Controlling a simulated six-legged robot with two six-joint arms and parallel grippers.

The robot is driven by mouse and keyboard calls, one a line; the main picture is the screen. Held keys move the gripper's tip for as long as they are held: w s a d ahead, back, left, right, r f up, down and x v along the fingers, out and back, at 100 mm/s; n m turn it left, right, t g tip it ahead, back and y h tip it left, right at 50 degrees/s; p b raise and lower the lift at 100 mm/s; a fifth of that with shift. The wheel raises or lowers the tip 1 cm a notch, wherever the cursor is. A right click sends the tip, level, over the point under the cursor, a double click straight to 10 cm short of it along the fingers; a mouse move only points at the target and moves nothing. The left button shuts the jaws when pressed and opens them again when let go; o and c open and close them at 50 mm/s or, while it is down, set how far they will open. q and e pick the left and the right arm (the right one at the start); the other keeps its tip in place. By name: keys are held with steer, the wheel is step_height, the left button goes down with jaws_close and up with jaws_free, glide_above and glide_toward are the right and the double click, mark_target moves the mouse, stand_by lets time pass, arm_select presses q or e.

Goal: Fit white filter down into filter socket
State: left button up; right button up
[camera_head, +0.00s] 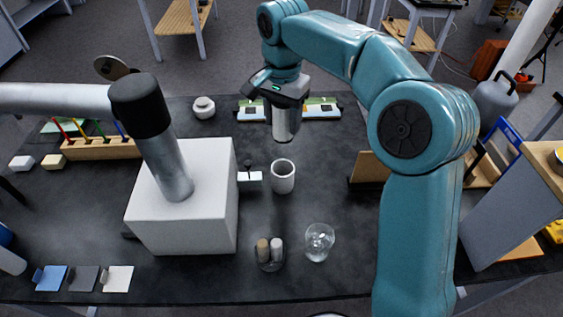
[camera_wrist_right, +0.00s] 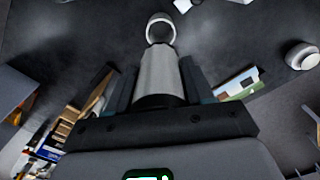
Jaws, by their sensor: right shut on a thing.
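My right gripper (camera_head: 286,104) is shut on a pale grey-white cylinder (camera_head: 285,127), seemingly the white filter. In the right wrist view the fingers (camera_wrist_right: 159,88) flank the cylinder (camera_wrist_right: 158,68), which has a dark band near the palm. A white, round, open-topped cup (camera_head: 283,178), seemingly the filter socket, stands on the dark table. It shows in the right wrist view (camera_wrist_right: 151,22) just beyond the cylinder's end, partly hidden by it. The cylinder hangs above the table, behind the cup in the head view, apart from it as far as I can tell. My left gripper is not in view.
A white box (camera_head: 214,165) with a thick grey pipe stands left of the cup. A small dish (camera_head: 271,264) with a tan and a white cylinder and a clear glass (camera_head: 319,242) stand in front. A white jar (camera_head: 204,107) stands behind.

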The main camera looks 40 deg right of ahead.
mark_target(282, 142)
step_height(282, 142, down, 7)
steer(key=shift+w+d+r, duration=0.1)
steer(key=shift+f, duration=0.35)
step_height(282, 142, down, 4)
steer(key=shift+r, duration=0.2)
steer(key=shift+f, duration=0.1)
steer(key=shift+c, duration=0.5)
steer(key=shift+f+b, duration=0.55)
steer(key=shift+b, duration=0.15)
